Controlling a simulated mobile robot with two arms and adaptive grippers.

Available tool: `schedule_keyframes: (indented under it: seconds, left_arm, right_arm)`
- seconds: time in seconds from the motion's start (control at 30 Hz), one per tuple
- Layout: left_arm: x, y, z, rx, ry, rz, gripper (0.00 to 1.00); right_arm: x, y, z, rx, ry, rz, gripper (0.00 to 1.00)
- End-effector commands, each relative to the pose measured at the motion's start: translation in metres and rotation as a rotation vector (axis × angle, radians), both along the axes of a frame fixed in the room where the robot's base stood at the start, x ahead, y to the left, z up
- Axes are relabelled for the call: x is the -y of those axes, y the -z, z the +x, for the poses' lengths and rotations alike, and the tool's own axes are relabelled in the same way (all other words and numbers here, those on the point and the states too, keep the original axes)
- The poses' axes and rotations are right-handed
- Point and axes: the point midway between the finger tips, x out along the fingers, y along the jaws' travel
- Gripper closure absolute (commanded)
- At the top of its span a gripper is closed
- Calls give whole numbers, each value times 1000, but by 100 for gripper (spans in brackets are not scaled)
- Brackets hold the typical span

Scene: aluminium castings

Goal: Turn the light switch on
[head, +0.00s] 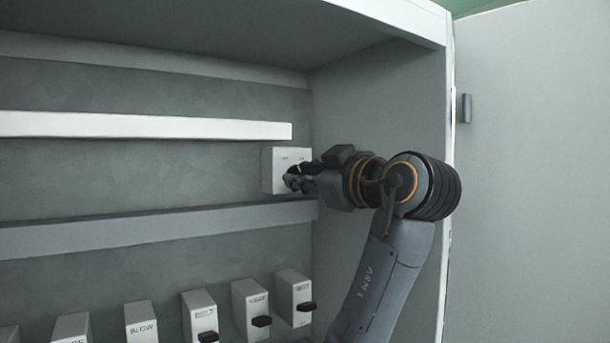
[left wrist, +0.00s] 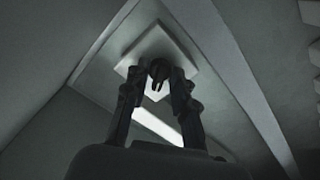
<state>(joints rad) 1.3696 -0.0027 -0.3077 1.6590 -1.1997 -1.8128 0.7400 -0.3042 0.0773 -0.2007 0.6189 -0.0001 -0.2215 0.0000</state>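The light switch (head: 270,160) is a white box on the back wall of the cabinet, near its right corner, in the head view. In the left wrist view its pale square face (left wrist: 185,57) carries a dark knob (left wrist: 158,72). My left gripper (head: 294,177) is at the front of the box and partly covers it. In the left wrist view the left gripper (left wrist: 156,80) has its two fingers apart, one on each side of the knob. Narrow gaps seem to show beside the knob; contact is unclear. My right gripper is in neither view.
A white bar (head: 140,125) runs left of the switch. A grey ledge (head: 150,233) runs below it. Several white boxes, some with black levers (head: 262,321), stand in a row lower down. The cabinet's right side wall (head: 385,110) is close to my left arm.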

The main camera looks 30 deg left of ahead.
Motion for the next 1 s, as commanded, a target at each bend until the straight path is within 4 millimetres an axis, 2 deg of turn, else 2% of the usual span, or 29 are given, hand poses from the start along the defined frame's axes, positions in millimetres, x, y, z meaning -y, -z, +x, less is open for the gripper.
schedule_keyframes:
  seconds: [0.37, 1.0]
  left_arm:
    - [0, 2, 0, -91, 1, 36, 100]
    - [1, 1, 0, -611, 2, 256, 100]
  right_arm:
    - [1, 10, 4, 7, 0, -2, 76]
    - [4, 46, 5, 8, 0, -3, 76]
